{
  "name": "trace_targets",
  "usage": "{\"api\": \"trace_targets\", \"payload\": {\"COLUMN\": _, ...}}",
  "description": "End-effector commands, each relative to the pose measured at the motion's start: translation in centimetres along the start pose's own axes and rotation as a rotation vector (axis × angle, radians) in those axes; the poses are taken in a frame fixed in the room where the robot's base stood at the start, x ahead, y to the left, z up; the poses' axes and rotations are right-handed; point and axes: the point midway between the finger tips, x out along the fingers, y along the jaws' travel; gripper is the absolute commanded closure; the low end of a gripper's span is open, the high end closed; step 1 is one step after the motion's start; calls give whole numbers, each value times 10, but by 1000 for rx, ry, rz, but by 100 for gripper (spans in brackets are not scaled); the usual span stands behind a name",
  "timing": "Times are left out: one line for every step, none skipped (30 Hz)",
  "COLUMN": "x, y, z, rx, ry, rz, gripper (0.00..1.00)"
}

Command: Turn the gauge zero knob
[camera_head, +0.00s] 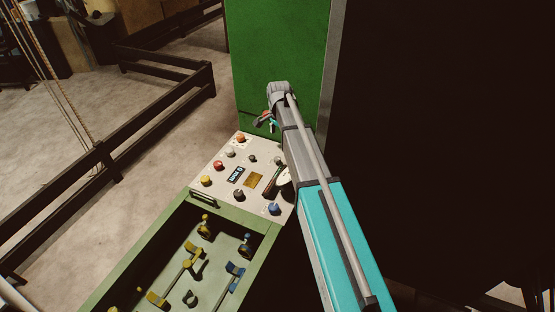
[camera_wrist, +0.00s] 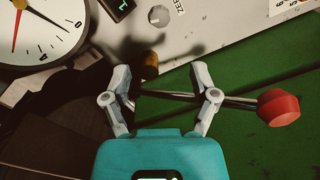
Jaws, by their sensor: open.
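The gauge zero knob (camera_wrist: 159,16) is small, round and grey, on the pale panel at the top of the wrist view. A label partly reading "ZE" is beside it. In the head view I cannot tell it surely from the other knobs. The white gauge (camera_wrist: 38,32) with a red needle is at upper left in the wrist view; my arm partly hides it in the head view (camera_head: 285,178). My gripper (camera_wrist: 160,72) is open, its fingers apart from the knob, which lies beyond the fingertips. In the head view my gripper (camera_head: 268,122) is above the panel's far end.
A lever with a red ball end (camera_wrist: 278,107) crosses the wrist view by my fingers; contact is unclear. A brownish knob (camera_wrist: 150,60) shows between the fingertips. The control panel (camera_head: 212,172) carries several coloured knobs. A green cabinet (camera_head: 280,50) stands behind my gripper.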

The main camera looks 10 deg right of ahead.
Motion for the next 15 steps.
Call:
{"api": "trace_targets", "payload": {"x": 6, "y": 0, "z": 0, "rx": 0, "ry": 0, "rz": 0, "gripper": 24}}
{"api": "trace_targets", "payload": {"x": 8, "y": 0, "z": 0, "rx": 0, "ry": 0, "rz": 0, "gripper": 24}}
{"api": "trace_targets", "payload": {"x": 11, "y": 0, "z": 0, "rx": 0, "ry": 0, "rz": 0, "gripper": 24}}
{"api": "trace_targets", "payload": {"x": 14, "y": 0, "z": 0, "rx": 0, "ry": 0, "rz": 0, "gripper": 24}}
{"api": "trace_targets", "payload": {"x": 16, "y": 0, "z": 0, "rx": 0, "ry": 0, "rz": 0, "gripper": 24}}
{"api": "trace_targets", "payload": {"x": 19, "y": 0, "z": 0, "rx": 0, "ry": 0, "rz": 0, "gripper": 24}}
{"api": "trace_targets", "payload": {"x": 21, "y": 0, "z": 0, "rx": 0, "ry": 0, "rz": 0, "gripper": 24}}
{"api": "trace_targets", "payload": {"x": 24, "y": 0, "z": 0, "rx": 0, "ry": 0, "rz": 0, "gripper": 24}}
{"api": "trace_targets", "payload": {"x": 26, "y": 0, "z": 0, "rx": 0, "ry": 0, "rz": 0, "gripper": 24}}
{"api": "trace_targets", "payload": {"x": 29, "y": 0, "z": 0, "rx": 0, "ry": 0, "rz": 0, "gripper": 24}}
{"api": "trace_targets", "payload": {"x": 31, "y": 0, "z": 0, "rx": 0, "ry": 0, "rz": 0, "gripper": 24}}
{"api": "trace_targets", "payload": {"x": 34, "y": 0, "z": 0, "rx": -1, "ry": 0, "rz": 0, "gripper": 24}}
{"api": "trace_targets", "payload": {"x": 36, "y": 0, "z": 0, "rx": -1, "ry": 0, "rz": 0, "gripper": 24}}
{"api": "trace_targets", "payload": {"x": 38, "y": 0, "z": 0, "rx": -1, "ry": 0, "rz": 0, "gripper": 24}}
{"api": "trace_targets", "payload": {"x": 41, "y": 0, "z": 0, "rx": -1, "ry": 0, "rz": 0, "gripper": 24}}
